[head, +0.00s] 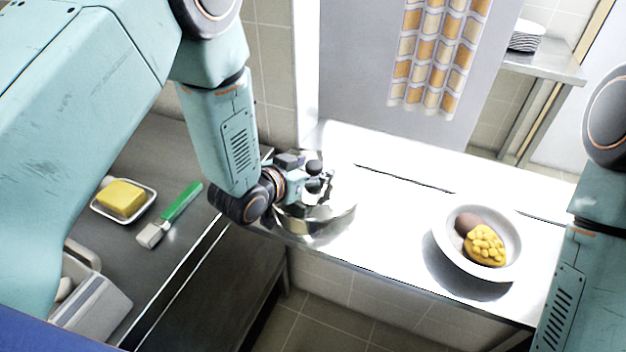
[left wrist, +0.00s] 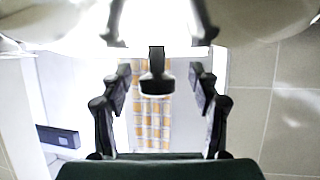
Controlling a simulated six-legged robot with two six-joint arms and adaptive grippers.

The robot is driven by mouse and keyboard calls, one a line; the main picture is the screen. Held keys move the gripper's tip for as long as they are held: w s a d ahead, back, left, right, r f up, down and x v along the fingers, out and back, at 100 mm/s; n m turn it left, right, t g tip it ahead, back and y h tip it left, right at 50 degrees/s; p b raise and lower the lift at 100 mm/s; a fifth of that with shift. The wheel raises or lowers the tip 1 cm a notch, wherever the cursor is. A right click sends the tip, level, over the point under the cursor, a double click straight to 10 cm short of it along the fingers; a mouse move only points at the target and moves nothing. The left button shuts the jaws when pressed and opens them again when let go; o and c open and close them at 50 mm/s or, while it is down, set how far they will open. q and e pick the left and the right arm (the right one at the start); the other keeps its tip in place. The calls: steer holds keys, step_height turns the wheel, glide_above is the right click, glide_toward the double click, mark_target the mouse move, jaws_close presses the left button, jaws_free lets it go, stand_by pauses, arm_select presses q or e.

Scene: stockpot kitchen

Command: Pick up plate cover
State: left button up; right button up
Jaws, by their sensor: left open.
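The plate cover (head: 318,224) is a shiny metal dome on the bright counter, left of centre in the head view. My left gripper (head: 318,184) is over the cover and partly hides its top. In the left wrist view my left gripper (left wrist: 158,84) is open, with its two fingers apart. A dark knob-like piece (left wrist: 156,82) shows between the fingers, apparently the cover's handle; I cannot tell whether they touch it. Shiny curved surfaces along the top of that view show mirrored dark shapes. My right arm is at the right edge of the head view, its gripper out of sight.
A white bowl (head: 440,243) with yellow and brown food stands right on the bright counter (head: 385,240). Left, a dark counter (head: 178,150) holds a butter dish (head: 125,199), a green-handled brush (head: 172,213) and a pale container (head: 92,308). Counter between cover and bowl is clear.

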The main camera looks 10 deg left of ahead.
arm_select(q)
steer(key=shift+w+d+f, duration=0.1)
steer(key=shift+w+f, duration=0.05)
steer(key=shift+w, duration=0.1)
steer(key=shift+d, duration=0.2)
steer(key=shift+s, duration=0.1)
steer(key=shift+a, duration=0.15)
steer(key=c, duration=1.1)
jaws_close()
